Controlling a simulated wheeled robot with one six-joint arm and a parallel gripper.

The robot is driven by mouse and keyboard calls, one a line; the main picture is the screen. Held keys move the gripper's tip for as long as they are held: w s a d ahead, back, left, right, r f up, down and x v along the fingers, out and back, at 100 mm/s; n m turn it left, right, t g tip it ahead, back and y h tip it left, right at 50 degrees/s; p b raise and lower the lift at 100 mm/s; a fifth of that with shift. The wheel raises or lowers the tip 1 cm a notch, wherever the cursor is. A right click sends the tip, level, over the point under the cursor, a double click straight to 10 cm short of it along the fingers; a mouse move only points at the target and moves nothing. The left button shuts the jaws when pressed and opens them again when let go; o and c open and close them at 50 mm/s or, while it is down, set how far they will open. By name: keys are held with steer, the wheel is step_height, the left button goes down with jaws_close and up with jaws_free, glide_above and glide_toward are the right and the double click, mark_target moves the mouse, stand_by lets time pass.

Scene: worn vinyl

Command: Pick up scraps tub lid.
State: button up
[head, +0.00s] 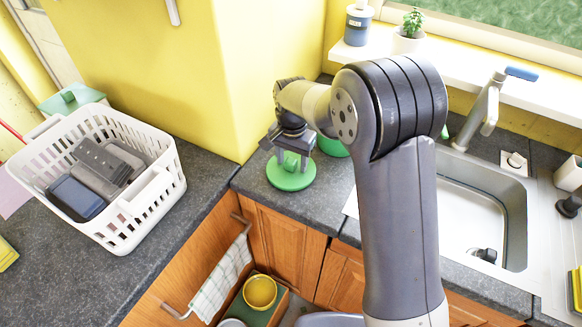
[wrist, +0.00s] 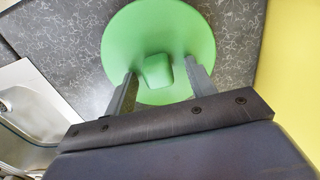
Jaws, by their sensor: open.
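The scraps tub lid is a round green disc (head: 291,175) lying on the dark counter near the inner corner. In the wrist view the lid (wrist: 130,35) shows from above with a raised square green knob (wrist: 158,71) at its middle. My gripper (wrist: 160,85) is open, with one finger on each side of the knob and gaps on both sides. In the head view my gripper (head: 291,172) points down over the lid. Whether the fingertips touch the lid cannot be told. Behind my arm, part of a green tub (head: 331,147) shows.
A white basket (head: 150,205) with dark items stands on the left counter, with another green-lidded box (head: 72,99) behind it. The yellow wall corner (head: 240,120) is close to the left of my gripper. The sink (head: 480,210) lies right.

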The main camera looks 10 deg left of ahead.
steer(key=c, duration=1.1)
step_height(320, 180, up, 10)
steer(key=r, duration=0.1)
steer(key=w+d+r+p, duration=0.9)
steer(key=w+d, duration=0.3)
steer(key=w, duration=0.1)
steer(key=shift+w, duration=0.2)
